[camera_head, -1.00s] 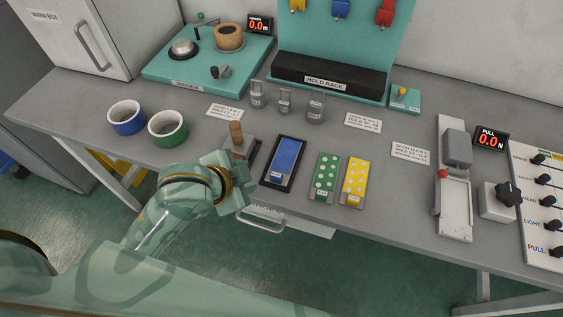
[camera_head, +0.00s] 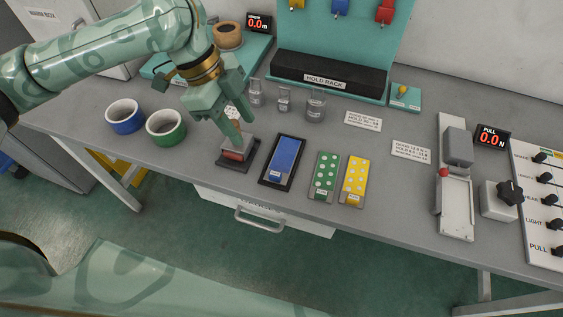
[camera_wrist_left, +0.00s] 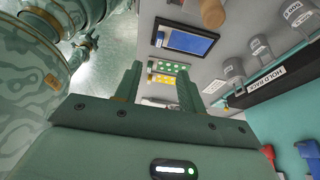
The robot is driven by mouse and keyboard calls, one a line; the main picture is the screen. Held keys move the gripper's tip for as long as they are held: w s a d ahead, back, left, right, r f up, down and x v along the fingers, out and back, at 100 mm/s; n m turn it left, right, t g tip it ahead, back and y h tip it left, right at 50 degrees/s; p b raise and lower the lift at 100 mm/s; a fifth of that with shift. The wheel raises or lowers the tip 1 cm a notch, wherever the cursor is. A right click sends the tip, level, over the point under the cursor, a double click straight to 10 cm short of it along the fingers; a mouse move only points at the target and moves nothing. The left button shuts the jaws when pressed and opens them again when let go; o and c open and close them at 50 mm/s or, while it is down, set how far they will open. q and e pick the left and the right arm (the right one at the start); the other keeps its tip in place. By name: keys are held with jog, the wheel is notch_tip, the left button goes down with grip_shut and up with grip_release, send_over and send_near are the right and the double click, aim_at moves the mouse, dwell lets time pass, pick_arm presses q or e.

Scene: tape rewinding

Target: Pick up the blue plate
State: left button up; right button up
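The blue plate (camera_head: 285,156) is a flat blue rectangle with a small label at its near end. It lies in a black-rimmed tray (camera_head: 265,180) on the bench, left of the green and yellow dotted plates. It also shows in the left wrist view (camera_wrist_left: 190,42), beyond the fingers. My left gripper (camera_head: 237,118) is above the bench, up and left of the blue plate, over a wooden-handled block (camera_head: 233,155) whose handle it partly hides. In the left wrist view its fingers (camera_wrist_left: 158,88) stand apart with nothing between them. My right gripper is not in view.
The green dotted plate (camera_head: 325,172) and yellow dotted plate (camera_head: 354,178) lie to the right. Several metal weights (camera_head: 316,105) stand behind. The bench front edge is close to the plates.

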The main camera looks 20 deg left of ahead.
pick_arm(q)
jog(key=b, duration=0.4)
send_over(274, 173)
jog(key=a, duration=0.3)
jog(key=f, duration=0.9)
jog(key=shift+w+d, duration=0.1)
jog(key=shift+d, duration=0.1)
jog(key=b+x, duration=0.3)
jog(key=x, duration=0.2)
jog(key=shift+d+f, duration=0.2)
jog(key=shift+r, duration=0.15)
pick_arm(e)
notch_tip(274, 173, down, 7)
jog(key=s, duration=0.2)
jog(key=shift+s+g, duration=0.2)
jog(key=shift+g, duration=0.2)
pick_arm(q)
grip_shut()
